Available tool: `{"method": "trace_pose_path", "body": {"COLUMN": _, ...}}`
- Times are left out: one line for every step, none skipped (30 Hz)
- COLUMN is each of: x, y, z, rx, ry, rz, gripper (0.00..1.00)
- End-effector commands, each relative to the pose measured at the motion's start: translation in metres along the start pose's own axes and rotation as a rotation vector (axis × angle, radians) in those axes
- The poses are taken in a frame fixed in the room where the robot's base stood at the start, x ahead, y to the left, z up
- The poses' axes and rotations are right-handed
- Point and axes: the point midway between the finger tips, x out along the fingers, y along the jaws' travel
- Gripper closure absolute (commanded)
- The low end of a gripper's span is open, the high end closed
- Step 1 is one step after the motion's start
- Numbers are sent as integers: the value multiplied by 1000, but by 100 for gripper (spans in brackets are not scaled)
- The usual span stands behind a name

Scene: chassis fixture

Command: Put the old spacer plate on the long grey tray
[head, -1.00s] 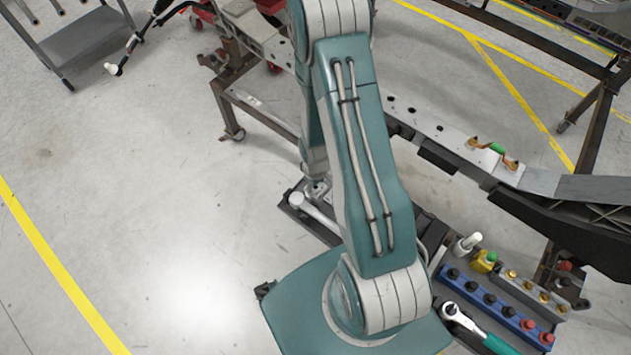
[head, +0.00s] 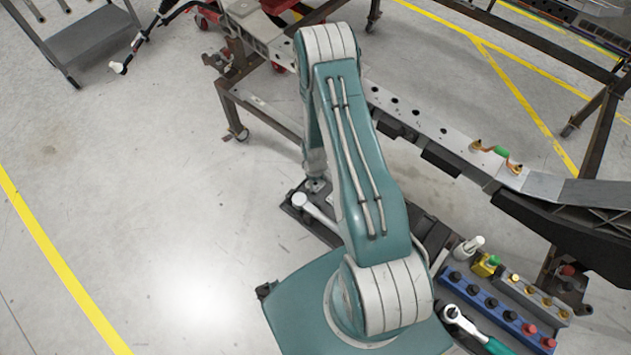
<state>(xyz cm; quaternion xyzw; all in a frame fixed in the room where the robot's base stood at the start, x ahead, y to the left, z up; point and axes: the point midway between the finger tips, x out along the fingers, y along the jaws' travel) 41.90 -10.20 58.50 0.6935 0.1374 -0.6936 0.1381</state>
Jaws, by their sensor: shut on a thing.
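My teal and white arm fills the middle of the head view, and its forearm runs down behind the upper link. My gripper and its jaws are hidden there. I cannot make out the old spacer plate or anything held. No long grey tray can be told for sure. A long dark tray (head: 293,212) lies partly behind my arm, with a white-handled tool (head: 318,214) on it.
At the lower right are a blue rack (head: 493,308), a grey rack (head: 530,299) with brass pieces and a teal-handled ratchet (head: 470,328). A perforated chassis rail (head: 432,130) runs across behind. A grey cart (head: 88,40) stands at the upper left. The left floor is clear.

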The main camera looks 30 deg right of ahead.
Motion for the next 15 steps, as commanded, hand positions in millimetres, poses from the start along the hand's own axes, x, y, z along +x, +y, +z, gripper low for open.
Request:
{"method": "trace_pose_path", "body": {"x": 0, "y": 0, "z": 0, "rx": 0, "ry": 0, "rz": 0, "gripper": 90}}
{"method": "trace_pose_path", "body": {"x": 0, "y": 0, "z": 0, "rx": 0, "ry": 0, "rz": 0, "gripper": 90}}
{"method": "trace_pose_path", "body": {"x": 1, "y": 0, "z": 0, "rx": 0, "ry": 0, "rz": 0, "gripper": 90}}
{"method": "trace_pose_path", "body": {"x": 2, "y": 0, "z": 0, "rx": 0, "ry": 0, "rz": 0, "gripper": 25}}
{"method": "trace_pose_path", "body": {"x": 1, "y": 0, "z": 0, "rx": 0, "ry": 0, "rz": 0, "gripper": 11}}
{"method": "trace_pose_path", "body": {"x": 1, "y": 0, "z": 0, "rx": 0, "ry": 0, "rz": 0, "gripper": 0}}
{"method": "trace_pose_path", "body": {"x": 1, "y": 0, "z": 0, "rx": 0, "ry": 0, "rz": 0, "gripper": 0}}
{"method": "trace_pose_path", "body": {"x": 1, "y": 0, "z": 0, "rx": 0, "ry": 0, "rz": 0, "gripper": 0}}
{"method": "trace_pose_path", "body": {"x": 1, "y": 0, "z": 0, "rx": 0, "ry": 0, "rz": 0, "gripper": 0}}
{"method": "trace_pose_path", "body": {"x": 1, "y": 0, "z": 0, "rx": 0, "ry": 0, "rz": 0, "gripper": 0}}
{"method": "trace_pose_path", "body": {"x": 1, "y": 0, "z": 0, "rx": 0, "ry": 0, "rz": 0, "gripper": 0}}
{"method": "trace_pose_path", "body": {"x": 1, "y": 0, "z": 0, "rx": 0, "ry": 0, "rz": 0, "gripper": 0}}
{"method": "trace_pose_path", "body": {"x": 1, "y": 0, "z": 0, "rx": 0, "ry": 0, "rz": 0, "gripper": 0}}
{"method": "trace_pose_path", "body": {"x": 1, "y": 0, "z": 0, "rx": 0, "ry": 0, "rz": 0, "gripper": 0}}
{"method": "trace_pose_path", "body": {"x": 1, "y": 0, "z": 0, "rx": 0, "ry": 0, "rz": 0, "gripper": 0}}
